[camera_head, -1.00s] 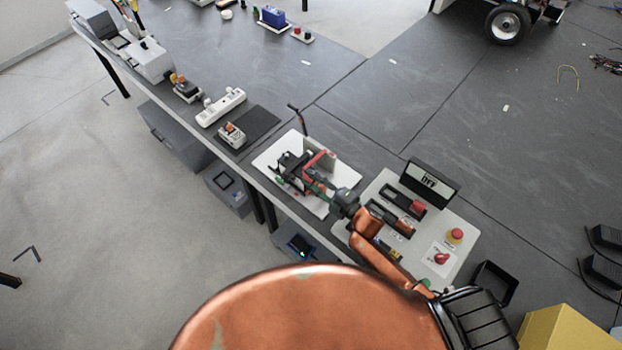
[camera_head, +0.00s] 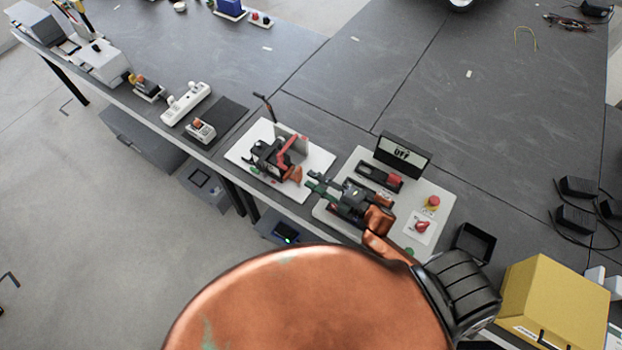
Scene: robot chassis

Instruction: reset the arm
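My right gripper (camera_head: 313,185), dark with green parts, hangs over the left part of the white control panel (camera_head: 436,204), close to the right edge of a white board (camera_head: 234,153). Its fingertips point left and look apart, with nothing seen between them. On the board stands a black device with a red lever (camera_head: 288,148); the gripper is apart from it. My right arm's copper links cover part of the panel.
The panel carries a black sign box (camera_head: 403,155), a red-and-yellow button (camera_head: 432,202) and a red knob (camera_head: 422,226). An open black box (camera_head: 475,243) and a yellow case (camera_head: 555,290) stand at the right.

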